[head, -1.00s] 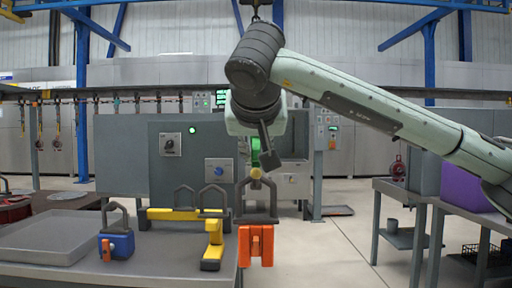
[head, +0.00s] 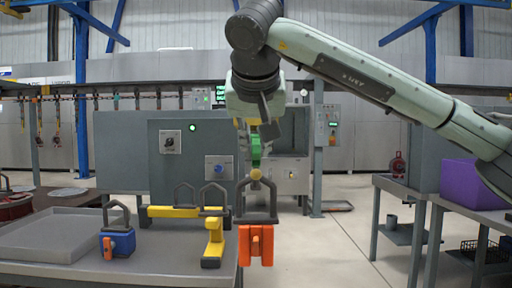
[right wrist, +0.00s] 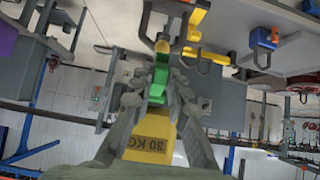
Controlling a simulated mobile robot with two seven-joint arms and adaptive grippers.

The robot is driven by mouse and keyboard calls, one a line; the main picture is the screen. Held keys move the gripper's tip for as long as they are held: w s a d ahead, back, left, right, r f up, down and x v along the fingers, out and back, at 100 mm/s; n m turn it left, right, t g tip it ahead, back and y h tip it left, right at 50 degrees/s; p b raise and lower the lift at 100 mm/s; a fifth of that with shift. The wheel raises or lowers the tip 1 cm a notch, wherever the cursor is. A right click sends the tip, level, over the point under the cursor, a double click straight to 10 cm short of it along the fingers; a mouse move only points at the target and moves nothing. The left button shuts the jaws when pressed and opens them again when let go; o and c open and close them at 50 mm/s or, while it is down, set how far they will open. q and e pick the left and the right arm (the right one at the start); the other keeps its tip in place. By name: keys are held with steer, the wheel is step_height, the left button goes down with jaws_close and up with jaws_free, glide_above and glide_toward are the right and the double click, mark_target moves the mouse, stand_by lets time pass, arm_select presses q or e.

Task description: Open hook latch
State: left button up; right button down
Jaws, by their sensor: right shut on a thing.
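My right gripper (head: 256,138) hangs at the centre of the head view, below my right arm. It is shut on a green piece (right wrist: 158,80), which sits between the fingers in the right wrist view and also shows in the head view (head: 256,150). A yellow block marked 30 KG (right wrist: 150,137) lies between the fingers closer to the palm. Just below the green piece is a small yellow knob (head: 256,174). Under it hangs a grey loop (head: 241,200) with an orange body (head: 256,245). The hook's upper part is hidden behind my arm. My left gripper is not shown.
A grey table (head: 170,265) at left holds a blue body with a loop (head: 118,245), a yellow angled part (head: 213,243) and a shallow tray (head: 55,237). A grey panel (head: 130,150) stands behind. A purple bin (head: 468,185) is at right. Open floor lies between.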

steer(key=shift+s+r+g, duration=0.15)
steer(key=shift+r+g, duration=0.15)
steer(key=shift+r, duration=0.35)
steer(key=shift+r+g, duration=1.05)
steer(key=shift+g, duration=0.35)
